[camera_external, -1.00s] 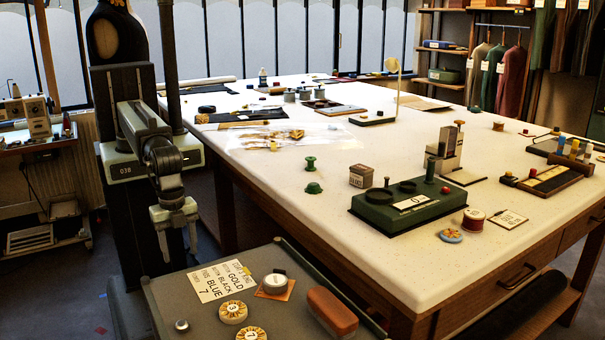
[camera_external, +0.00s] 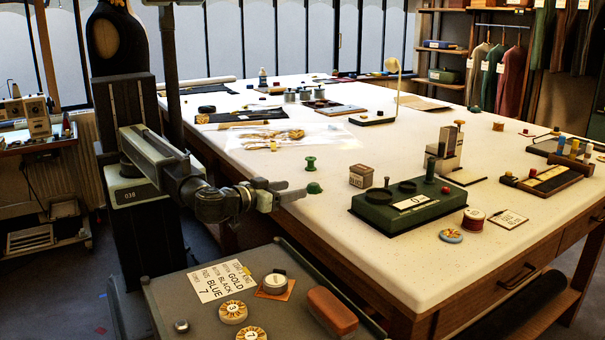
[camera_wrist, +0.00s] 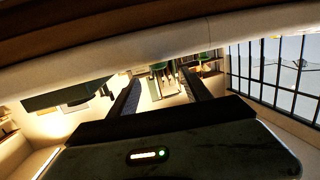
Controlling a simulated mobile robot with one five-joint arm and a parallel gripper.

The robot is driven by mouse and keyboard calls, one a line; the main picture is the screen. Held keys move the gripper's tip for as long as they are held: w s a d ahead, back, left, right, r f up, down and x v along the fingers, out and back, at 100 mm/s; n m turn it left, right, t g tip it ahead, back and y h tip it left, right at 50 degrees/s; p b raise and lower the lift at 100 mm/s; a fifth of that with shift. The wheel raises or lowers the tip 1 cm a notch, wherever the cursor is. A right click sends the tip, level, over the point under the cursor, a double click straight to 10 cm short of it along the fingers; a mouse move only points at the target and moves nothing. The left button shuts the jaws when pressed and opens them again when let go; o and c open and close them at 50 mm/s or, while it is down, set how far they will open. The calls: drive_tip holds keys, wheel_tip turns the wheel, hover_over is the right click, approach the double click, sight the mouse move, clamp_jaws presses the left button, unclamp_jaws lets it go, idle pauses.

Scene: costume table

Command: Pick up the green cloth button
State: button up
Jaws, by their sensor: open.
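The green cloth button (camera_external: 314,188) is a small dark green dome on the white table, near its left edge. In the external view my gripper (camera_external: 297,189) reaches over the table's left edge, just left of the button. Its fingertips appear close to the button, but I cannot tell the exact gap. The jaws are open, with nothing held. The wrist view shows both fingers (camera_wrist: 160,92) spread apart, with a bright background between them. I cannot make out the button there for certain.
A green spool (camera_external: 310,164) stands behind the button. A small brown box (camera_external: 361,176) and a green weighted stand (camera_external: 410,212) lie to the right. The table's left edge (camera_external: 290,215) runs below my gripper.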

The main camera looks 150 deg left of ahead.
sight(310, 186)
drive_tip(key=b+x, duration=0.1)
drive_tip(key=x, duration=0.6)
drive_tip(key=shift+a, duration=0.4)
clamp_jaws()
